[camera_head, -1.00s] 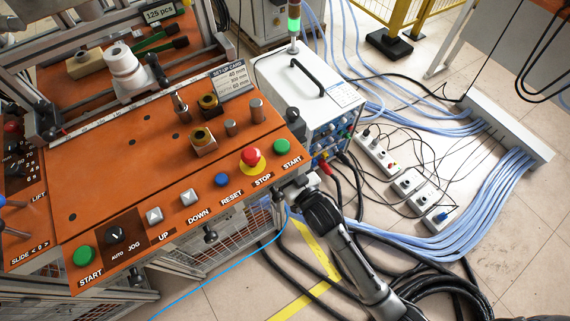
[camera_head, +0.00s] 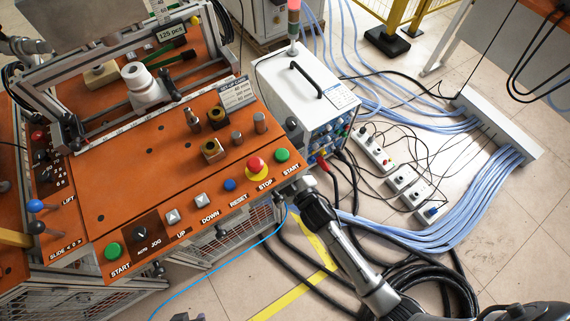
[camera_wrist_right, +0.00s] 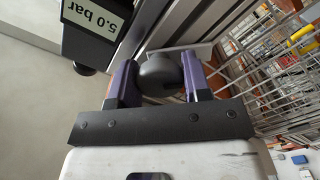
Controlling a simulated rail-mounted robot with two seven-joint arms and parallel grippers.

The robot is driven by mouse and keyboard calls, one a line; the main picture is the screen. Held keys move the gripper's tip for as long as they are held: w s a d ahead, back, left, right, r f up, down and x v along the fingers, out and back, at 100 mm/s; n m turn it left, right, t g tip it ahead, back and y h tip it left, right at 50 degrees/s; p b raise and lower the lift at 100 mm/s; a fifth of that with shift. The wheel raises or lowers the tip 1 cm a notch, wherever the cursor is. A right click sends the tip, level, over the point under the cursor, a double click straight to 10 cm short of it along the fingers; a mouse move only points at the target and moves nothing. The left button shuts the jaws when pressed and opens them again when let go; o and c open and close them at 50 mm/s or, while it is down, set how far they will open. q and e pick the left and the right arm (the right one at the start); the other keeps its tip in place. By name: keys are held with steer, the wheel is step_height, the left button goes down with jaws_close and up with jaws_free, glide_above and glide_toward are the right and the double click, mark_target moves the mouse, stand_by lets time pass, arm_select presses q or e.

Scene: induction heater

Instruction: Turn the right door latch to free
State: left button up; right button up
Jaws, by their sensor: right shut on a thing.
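The right door latch shows in the right wrist view as a dark rounded knob (camera_wrist_right: 160,73) beside an aluminium frame post. My right gripper (camera_wrist_right: 160,80) has its two purple fingers on either side of the knob and is shut on it. In the head view my right gripper (camera_head: 297,190) reaches under the right front corner of the orange panel. The latch and fingertips are hidden there, and I cannot tell the latch's angle. Another dark knob (camera_head: 222,231) shows on the mesh front below the panel. My left gripper is not in view.
The orange control panel (camera_head: 165,180) overhangs the mesh doors (camera_wrist_right: 275,75). A black unit marked 5.0 bar (camera_wrist_right: 88,32) is close on the left in the wrist view. Black cables (camera_head: 415,285) and a blue hose (camera_head: 215,275) lie on the floor near my right arm.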

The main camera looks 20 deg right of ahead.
steer(key=n+p, duration=0.1)
steer(key=n, duration=0.1)
steer(key=shift+r+n, duration=0.1)
steer(key=shift+n, duration=0.3)
steer(key=n, duration=0.2)
steer(key=shift+n, duration=2.2)
steer(key=o, duration=0.9)
